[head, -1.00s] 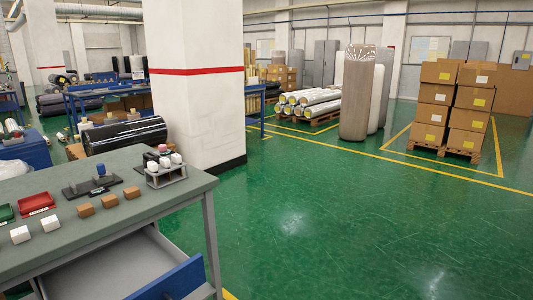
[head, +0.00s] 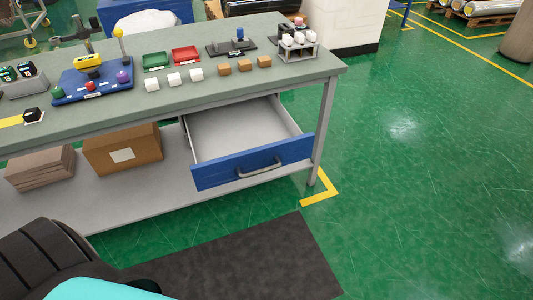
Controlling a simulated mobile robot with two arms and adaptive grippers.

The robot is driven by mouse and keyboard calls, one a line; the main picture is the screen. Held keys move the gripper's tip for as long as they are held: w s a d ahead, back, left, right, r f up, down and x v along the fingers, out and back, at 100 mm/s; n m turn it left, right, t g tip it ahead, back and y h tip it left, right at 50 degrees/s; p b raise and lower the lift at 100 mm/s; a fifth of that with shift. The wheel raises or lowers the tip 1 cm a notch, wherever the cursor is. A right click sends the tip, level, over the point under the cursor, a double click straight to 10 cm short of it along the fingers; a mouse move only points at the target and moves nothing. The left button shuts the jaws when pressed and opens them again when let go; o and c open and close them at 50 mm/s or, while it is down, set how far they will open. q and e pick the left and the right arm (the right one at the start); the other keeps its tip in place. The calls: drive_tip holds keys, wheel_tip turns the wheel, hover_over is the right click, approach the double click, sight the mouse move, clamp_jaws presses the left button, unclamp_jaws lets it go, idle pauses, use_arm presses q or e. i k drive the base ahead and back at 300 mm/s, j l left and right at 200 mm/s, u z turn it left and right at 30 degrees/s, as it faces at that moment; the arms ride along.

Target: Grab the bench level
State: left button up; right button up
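A small yellow block with dark markings, which looks like the bench level (head: 88,62), sits on a dark support on the blue board (head: 112,82) at the left of the workbench (head: 210,62) in the head view. A black post stands behind it and several coloured knobs are around it. Neither of my grippers is in view.
The blue-fronted drawer (head: 222,176) is open, projects toward me and looks empty. Red (head: 186,54) and green (head: 156,60) trays, white and brown blocks, and a small rack (head: 298,50) stand on the benchtop. Green floor at right is clear.

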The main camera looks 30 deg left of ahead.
sight(82, 62)
drive_tip(key=u, duration=2.05)
drive_tip(key=i+j+z, duration=0.15)
drive_tip(key=i+j, duration=0.4)
drive_tip(key=i, duration=0.1)
